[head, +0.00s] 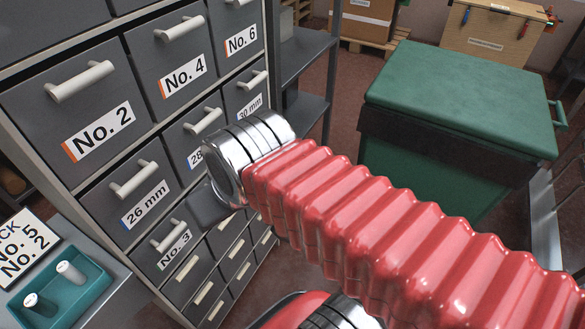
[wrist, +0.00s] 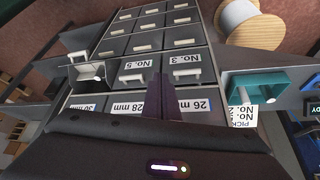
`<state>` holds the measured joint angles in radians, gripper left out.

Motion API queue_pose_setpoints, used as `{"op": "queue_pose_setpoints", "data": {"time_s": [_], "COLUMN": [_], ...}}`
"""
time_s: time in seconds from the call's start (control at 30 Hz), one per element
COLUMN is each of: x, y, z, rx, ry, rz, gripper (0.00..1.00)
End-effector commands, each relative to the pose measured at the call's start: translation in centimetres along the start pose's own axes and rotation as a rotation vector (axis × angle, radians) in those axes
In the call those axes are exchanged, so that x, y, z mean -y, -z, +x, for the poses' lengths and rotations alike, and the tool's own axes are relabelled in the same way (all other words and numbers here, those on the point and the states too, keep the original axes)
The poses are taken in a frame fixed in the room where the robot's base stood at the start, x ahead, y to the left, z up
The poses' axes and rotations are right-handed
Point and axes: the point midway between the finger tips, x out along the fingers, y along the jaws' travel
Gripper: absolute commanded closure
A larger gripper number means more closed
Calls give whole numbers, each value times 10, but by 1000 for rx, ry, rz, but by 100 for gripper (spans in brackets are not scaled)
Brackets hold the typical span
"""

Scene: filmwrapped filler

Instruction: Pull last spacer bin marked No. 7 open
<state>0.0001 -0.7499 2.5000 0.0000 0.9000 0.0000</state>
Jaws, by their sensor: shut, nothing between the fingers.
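A grey drawer cabinet (head: 150,150) fills the left of the head view, with white bar handles and printed labels. In the wrist view the cabinet is upside down. There the drawer (wrist: 88,72) at the left end of the row with No. 3 (wrist: 188,68) and No. 5 (wrist: 133,77) stands pulled out, with its white handle (wrist: 78,57) on its front. I cannot read its label. My gripper (wrist: 150,45) is shut and empty, seen over the area between No. 5 and No. 3, to the right of the pulled-out drawer. Contact cannot be told.
A green lidded bin (head: 455,100) stands right of the cabinet, with a shelf rack (head: 305,55) between. A teal tray (head: 65,285) with white pegs sits at lower left. A cable spool (wrist: 250,22) shows in the wrist view. Bare floor lies between cabinet and bin.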

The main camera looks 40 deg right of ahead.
Motion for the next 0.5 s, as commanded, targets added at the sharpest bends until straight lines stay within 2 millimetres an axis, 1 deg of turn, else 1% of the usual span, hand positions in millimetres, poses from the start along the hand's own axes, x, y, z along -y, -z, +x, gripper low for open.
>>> {"op": "queue_pose_setpoints", "data": {"time_s": [0.37, 0.5], "x": [0, -3], "y": [0, 0], "z": [0, 5], "rx": [2, 30], "ry": [1, 7], "rz": [4, 45], "gripper": [100, 100]}}
